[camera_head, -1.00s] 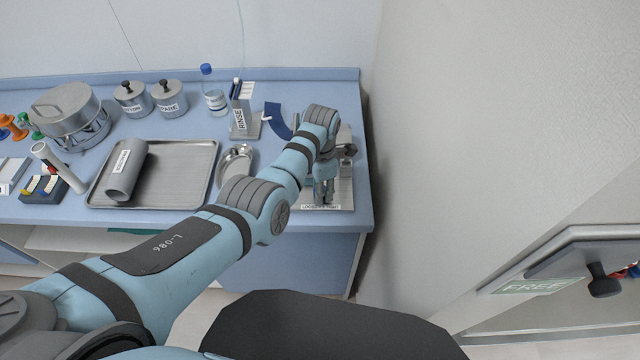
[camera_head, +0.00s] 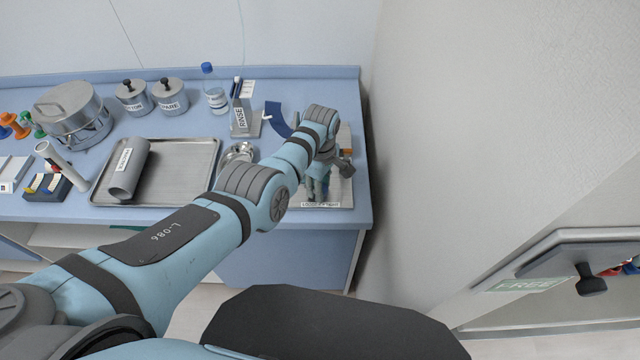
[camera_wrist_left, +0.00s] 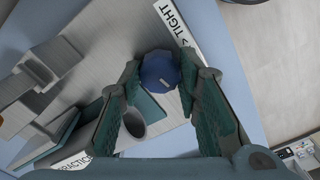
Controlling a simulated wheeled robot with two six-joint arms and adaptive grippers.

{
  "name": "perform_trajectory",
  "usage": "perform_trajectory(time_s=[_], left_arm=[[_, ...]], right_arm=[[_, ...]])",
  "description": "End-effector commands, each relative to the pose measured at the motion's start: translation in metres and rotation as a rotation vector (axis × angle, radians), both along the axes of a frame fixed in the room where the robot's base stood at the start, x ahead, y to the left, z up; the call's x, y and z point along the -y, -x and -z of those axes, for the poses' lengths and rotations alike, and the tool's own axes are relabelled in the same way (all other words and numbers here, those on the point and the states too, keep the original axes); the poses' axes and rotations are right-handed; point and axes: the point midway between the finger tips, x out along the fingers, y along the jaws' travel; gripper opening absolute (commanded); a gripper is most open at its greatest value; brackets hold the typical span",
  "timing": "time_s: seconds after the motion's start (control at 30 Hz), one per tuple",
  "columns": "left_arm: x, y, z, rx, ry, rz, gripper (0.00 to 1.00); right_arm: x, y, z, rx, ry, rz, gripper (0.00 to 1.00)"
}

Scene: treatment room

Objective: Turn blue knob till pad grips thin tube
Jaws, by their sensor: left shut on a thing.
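The blue knob (camera_wrist_left: 159,70) is between the two fingers of my left gripper (camera_wrist_left: 160,72) in the left wrist view, and they are shut on it. A "TIGHT" label with an arrow (camera_wrist_left: 174,22) lies beside it on the metal plate (camera_wrist_left: 105,30). Grey blocks (camera_wrist_left: 52,60) stand on the plate to the left. I cannot make out the pad or the thin tube with certainty. In the head view my left gripper (camera_head: 318,188) is over the plate (camera_head: 340,190) at the counter's right end, and my arm hides the knob. My right gripper is not in view.
A RINSE holder (camera_head: 241,118) and a round metal dish (camera_head: 238,152) stand left of the plate. A metal tray (camera_head: 190,170) with a grey cylinder (camera_head: 128,168) lies farther left. A wall (camera_head: 450,130) rises close on the right.

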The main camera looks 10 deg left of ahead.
Motion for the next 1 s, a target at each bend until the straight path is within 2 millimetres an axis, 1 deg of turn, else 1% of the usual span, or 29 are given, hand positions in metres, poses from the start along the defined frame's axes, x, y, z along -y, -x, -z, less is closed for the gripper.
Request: perform_trajectory(time_s=[1.0], left_arm=[[0.0004,-0.0003,-0.0004,0.001,0.001,0.962,0.03]], right_arm=[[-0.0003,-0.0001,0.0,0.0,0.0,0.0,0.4]])
